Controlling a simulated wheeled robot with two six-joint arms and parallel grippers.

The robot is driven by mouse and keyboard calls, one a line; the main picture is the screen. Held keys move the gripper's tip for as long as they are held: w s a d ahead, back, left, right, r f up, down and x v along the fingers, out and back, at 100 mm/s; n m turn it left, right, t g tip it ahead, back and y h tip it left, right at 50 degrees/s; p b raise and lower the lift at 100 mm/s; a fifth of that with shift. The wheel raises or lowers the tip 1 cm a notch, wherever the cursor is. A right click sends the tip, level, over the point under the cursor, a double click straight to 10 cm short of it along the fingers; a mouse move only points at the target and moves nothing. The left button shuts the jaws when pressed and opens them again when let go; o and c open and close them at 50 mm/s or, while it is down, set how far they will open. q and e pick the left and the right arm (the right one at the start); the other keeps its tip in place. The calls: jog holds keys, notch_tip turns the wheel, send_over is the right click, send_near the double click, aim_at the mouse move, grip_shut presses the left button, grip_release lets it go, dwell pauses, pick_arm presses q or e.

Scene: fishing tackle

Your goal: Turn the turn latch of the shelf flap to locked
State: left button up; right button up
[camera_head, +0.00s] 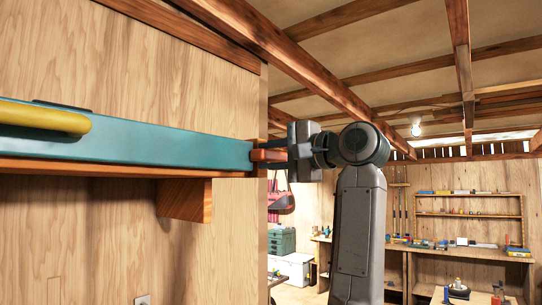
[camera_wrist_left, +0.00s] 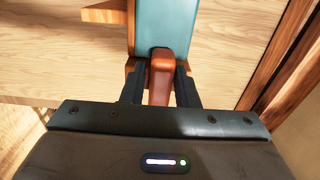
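The shelf flap (camera_head: 150,139) is a long teal panel across the left of the head view. Its end also shows in the left wrist view (camera_wrist_left: 165,25). The turn latch (camera_head: 268,155) is a red-brown piece at the flap's right end; in the left wrist view the latch (camera_wrist_left: 160,82) lies lengthwise between my fingers, over the flap's end. In the head view my left gripper (camera_head: 290,152) reaches the latch from the right. My right gripper is not in view.
A yellow handle (camera_head: 45,118) sits on the flap's face. A wooden bracket (camera_head: 187,199) supports the shelf below. The plank wall (camera_head: 130,240) is close behind. Workbenches and shelves (camera_head: 468,205) stand far off at the right.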

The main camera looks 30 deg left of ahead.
pick_arm(q)
jog(key=shift+o, duration=1.3)
jog(key=d+b, duration=0.4)
jog(key=d, duration=0.6)
jog(key=shift+s+d, duration=0.4)
